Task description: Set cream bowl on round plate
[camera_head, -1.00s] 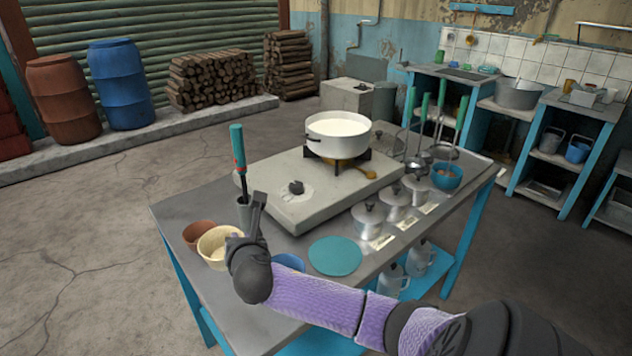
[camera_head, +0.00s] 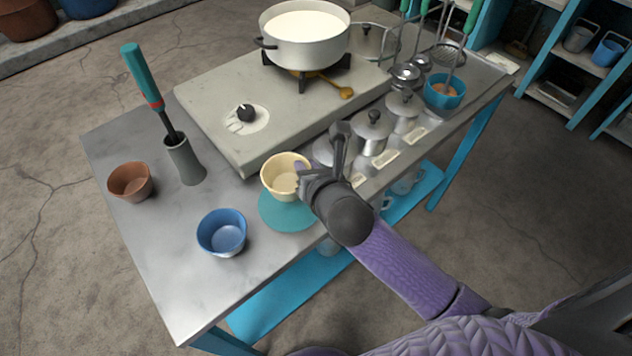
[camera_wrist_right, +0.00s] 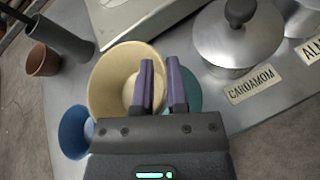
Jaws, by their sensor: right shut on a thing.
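The cream bowl (camera_head: 281,184) is in my right gripper (camera_head: 302,178), which is shut on its right rim. In the right wrist view the fingers (camera_wrist_right: 160,85) reach over the wall of the cream bowl (camera_wrist_right: 108,85). The round teal plate (camera_head: 284,214) lies on the metal table near its front edge. The bowl is over the back part of the plate; I cannot tell whether it touches it. A sliver of the plate shows right of the fingers in the wrist view (camera_wrist_right: 195,92). My left gripper is not in view.
A blue bowl (camera_head: 222,233) stands left of the plate, and a brown bowl (camera_head: 130,182) farther left. A grey holder (camera_head: 186,160) with a green-handled tool is behind them. The stove slab (camera_head: 215,105) carries a white pot (camera_head: 303,38). Lidded metal pots (camera_head: 371,132) stand to the right.

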